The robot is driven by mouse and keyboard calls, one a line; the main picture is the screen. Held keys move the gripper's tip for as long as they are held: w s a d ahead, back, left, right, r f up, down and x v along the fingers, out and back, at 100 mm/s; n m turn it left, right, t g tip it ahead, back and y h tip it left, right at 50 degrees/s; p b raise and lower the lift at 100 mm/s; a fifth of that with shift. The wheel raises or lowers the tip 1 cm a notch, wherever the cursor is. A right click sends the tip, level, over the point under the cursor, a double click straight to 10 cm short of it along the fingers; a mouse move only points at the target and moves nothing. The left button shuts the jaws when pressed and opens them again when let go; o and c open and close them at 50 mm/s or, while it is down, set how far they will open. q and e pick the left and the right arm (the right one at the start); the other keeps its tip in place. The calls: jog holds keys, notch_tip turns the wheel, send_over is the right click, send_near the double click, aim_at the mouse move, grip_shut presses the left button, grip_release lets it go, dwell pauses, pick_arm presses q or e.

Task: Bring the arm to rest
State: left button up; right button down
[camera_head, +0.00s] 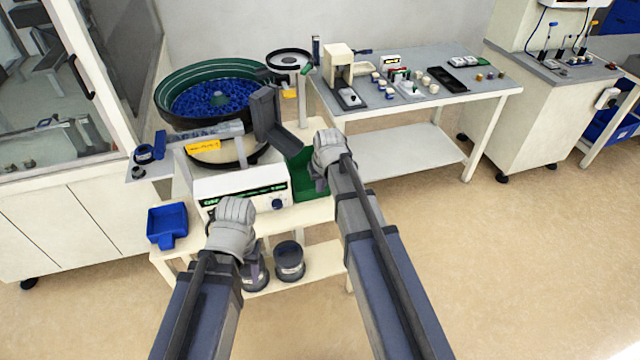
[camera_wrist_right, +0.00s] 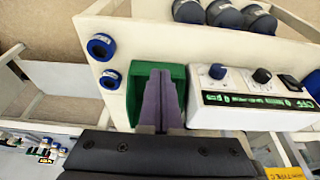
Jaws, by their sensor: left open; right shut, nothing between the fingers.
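My left gripper (camera_head: 233,232) is in front of the white feeder controller, over the near edge of the feeder table, and is open. Its fingers are mostly hidden by the wrist, and I see nothing held. My right gripper (camera_head: 331,152) is above the green bin (camera_head: 306,176) at the right of the feeder table. In the right wrist view its two purple-grey fingers (camera_wrist_right: 159,98) are together, with nothing between them. They reach in front of the green bin (camera_wrist_right: 177,72); I cannot tell whether they touch it.
The bowl feeder (camera_head: 165,98) holds blue parts, with a dark chute (camera_head: 275,120) beside my right gripper. The white controller (camera_head: 240,187) and blue scoop-like tray (camera_head: 167,224) are near my left gripper. Dark cups (camera_head: 290,261) stand below. Floor at right is clear.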

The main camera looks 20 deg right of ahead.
pick_arm(q)
notch_tip(320, 180, up, 7)
jog(key=p, duration=0.6)
jog(key=shift+p, duration=0.4)
pick_arm(e)
jog(key=s+a+r+n+g, duration=0.1)
jog(key=s+a+r, duration=0.1)
jog(key=s+a, duration=0.2)
jog(key=s+a+r+n+g+h, duration=0.1)
jog(key=s+a, duration=0.3)
jog(key=s, duration=0.7)
jog(key=s+a+r+n+g, duration=0.1)
jog(key=s+a+r, duration=0.2)
jog(key=s+a, duration=0.2)
jog(key=s, duration=0.2)
jog(key=shift+s+g+h, duration=0.3)
jog(key=shift+s+g, duration=0.1)
